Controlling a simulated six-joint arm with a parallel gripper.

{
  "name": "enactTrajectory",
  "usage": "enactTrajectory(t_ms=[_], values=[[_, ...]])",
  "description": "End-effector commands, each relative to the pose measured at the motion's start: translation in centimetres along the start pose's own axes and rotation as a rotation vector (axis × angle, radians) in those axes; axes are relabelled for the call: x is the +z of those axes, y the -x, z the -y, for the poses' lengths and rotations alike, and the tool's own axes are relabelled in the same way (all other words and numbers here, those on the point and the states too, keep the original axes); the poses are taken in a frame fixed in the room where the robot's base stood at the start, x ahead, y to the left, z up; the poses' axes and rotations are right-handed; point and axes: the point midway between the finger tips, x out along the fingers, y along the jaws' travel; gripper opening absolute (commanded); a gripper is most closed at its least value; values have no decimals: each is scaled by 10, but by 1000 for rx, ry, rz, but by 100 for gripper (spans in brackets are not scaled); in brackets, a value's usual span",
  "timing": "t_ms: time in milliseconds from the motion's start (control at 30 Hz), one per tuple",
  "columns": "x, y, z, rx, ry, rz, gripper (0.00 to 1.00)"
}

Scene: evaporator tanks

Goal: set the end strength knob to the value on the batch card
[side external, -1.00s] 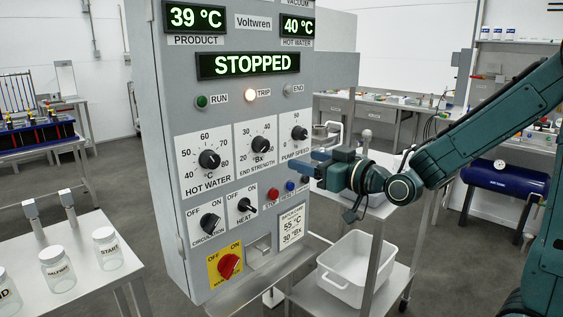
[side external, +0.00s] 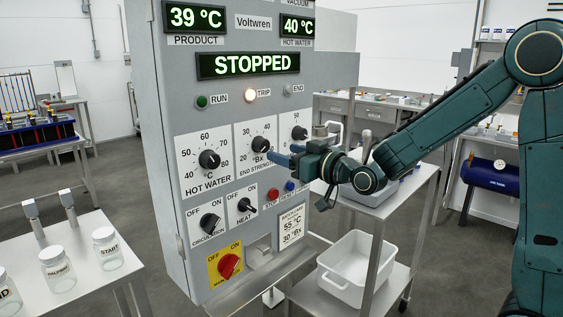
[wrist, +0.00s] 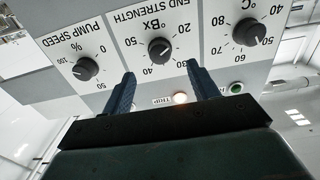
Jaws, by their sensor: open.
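The end strength knob (side external: 261,144) is a black dial marked °Bx on the grey control panel (side external: 165,160). In the wrist view the end strength knob (wrist: 159,47) lies just beyond and between my fingertips, with its scale upside down. The batch card (side external: 292,226) low on the panel reads 55 °C and 30 °Bx. My gripper (side external: 273,154) is at the right of the end strength knob, close to the panel face. Its blue fingers (wrist: 160,75) are apart with nothing between them. Whether they touch the panel cannot be told.
The hot water knob (side external: 209,159) is left of the end strength knob; the pump speed knob (side external: 299,132) is right. Below are the red stop button (side external: 273,194), heat switch (side external: 246,205) and circulation switch (side external: 209,223). The display (side external: 248,64) reads STOPPED and the trip lamp (side external: 250,95) glows.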

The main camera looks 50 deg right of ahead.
Motion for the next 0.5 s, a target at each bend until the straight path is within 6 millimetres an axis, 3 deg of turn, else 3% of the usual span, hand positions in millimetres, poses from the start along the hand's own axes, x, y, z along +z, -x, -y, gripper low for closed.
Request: enactTrajectory(t_ms=[500], values=[[0,-62,0,-1,0,1,60]])
